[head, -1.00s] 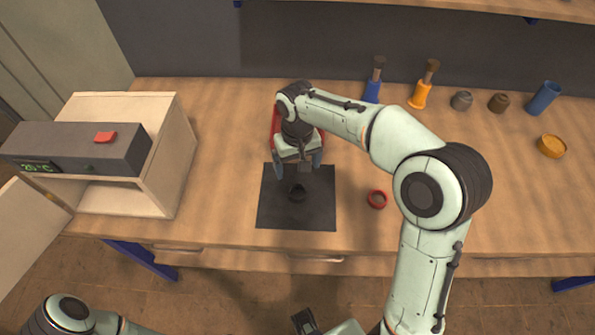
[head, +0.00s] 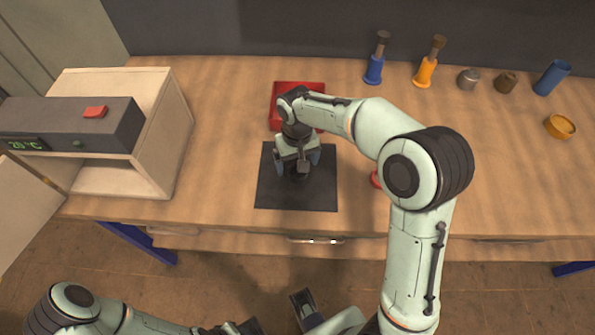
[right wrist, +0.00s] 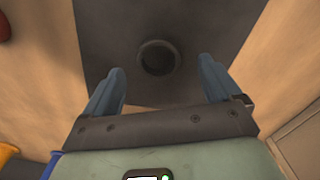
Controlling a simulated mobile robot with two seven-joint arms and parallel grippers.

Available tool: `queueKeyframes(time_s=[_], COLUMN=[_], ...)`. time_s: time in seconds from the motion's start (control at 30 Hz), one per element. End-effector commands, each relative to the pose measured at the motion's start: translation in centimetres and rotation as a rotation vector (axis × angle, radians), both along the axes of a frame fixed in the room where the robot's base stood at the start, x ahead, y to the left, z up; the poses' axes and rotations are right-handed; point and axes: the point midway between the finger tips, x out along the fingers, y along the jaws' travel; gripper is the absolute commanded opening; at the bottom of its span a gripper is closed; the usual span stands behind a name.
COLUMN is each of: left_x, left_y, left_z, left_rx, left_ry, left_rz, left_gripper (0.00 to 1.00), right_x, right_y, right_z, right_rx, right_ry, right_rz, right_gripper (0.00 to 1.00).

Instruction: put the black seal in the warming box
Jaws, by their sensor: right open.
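The black seal (right wrist: 158,57) is a dark ring lying on the black mat (head: 270,193). In the head view it is mostly hidden under my right gripper (head: 297,172). In the right wrist view my right gripper (right wrist: 160,75) is open, its blue-grey fingers apart with the seal between and slightly beyond their tips, untouched. The warming box (head: 168,135) is a pale box at the left with a dark control panel and a red button. Its door (head: 28,208) stands open at the left. My left gripper (head: 240,328) is partly cut off at the bottom edge; its jaws are unclear.
A red tray (head: 283,93) lies behind my right gripper. A red ring (head: 375,180) is partly hidden by my right arm.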

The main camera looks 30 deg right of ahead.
Motion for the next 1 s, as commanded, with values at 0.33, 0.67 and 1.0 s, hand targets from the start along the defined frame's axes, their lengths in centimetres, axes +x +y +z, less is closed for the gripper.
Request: queueKeyframes(time_s=[0.33, 0.67, 1.0], left_x=[-0.1, -0.1, -0.1], left_y=[0.0, 0.0, 0.0], left_z=[-0.4, -0.4, -0.4], left_rx=[0.000, 0.000, 0.000], left_ry=[0.001, 0.001, 0.001], left_rz=[0.001, 0.000, 0.001], left_gripper=[0.43, 0.43, 0.43], right_x=[0.1, 0.1, 0.1], right_y=[-0.2, -0.2, -0.2], right_z=[-3.4, -3.3, -3.1], right_rx=[0.000, 0.000, 0.000], right_ry=[0.001, 0.000, 0.000], right_rz=[0.000, 0.000, 0.000], right_gripper=[0.91, 0.35, 0.27])
